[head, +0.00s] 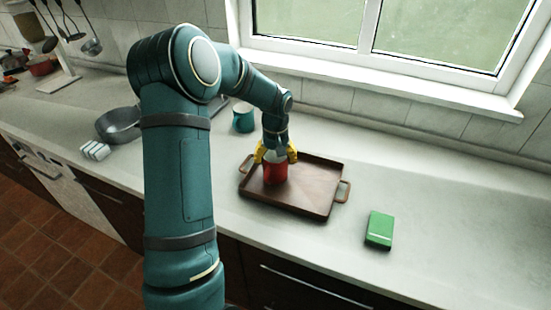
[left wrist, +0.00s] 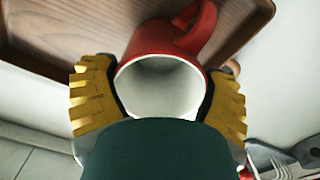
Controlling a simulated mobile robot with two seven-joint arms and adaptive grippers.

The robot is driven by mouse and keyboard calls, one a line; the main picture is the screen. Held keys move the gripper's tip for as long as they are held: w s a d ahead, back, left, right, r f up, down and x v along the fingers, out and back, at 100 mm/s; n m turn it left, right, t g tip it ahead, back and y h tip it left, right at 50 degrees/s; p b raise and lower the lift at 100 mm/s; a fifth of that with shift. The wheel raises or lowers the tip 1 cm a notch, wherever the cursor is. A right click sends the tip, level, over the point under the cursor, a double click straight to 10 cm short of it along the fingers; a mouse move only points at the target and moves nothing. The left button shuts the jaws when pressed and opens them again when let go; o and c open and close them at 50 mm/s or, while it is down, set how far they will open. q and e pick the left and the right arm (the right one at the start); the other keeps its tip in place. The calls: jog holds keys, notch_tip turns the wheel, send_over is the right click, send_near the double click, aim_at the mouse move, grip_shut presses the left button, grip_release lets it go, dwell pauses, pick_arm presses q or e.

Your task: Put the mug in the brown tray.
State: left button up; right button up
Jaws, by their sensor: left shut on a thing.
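A red mug (head: 274,174) with a pale inside is held between the yellow fingers of my left gripper (head: 275,155). In the left wrist view the fingers press the mug (left wrist: 165,78) from both sides, and its handle points up and right. The brown tray (head: 318,192), with a raised rim and a handle at each end, lies on the counter. The mug is over the left part of the tray, upright; I cannot tell whether its base touches the tray floor. The tray (left wrist: 75,30) also shows beneath the mug in the left wrist view. My right gripper is out of view.
A green box (head: 380,229) lies right of the tray. A teal mug (head: 243,118) stands behind and left of it. A grey pan (head: 118,124) and a small white object (head: 95,151) are further left. The counter between tray and window is clear.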

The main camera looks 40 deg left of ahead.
pick_arm(q)
jog(key=o, duration=1.1)
jog(key=shift+o, duration=0.2)
notch_tip(320, 180, up, 12)
jog(key=p, duration=0.2)
jog(key=shift+r, duration=0.15)
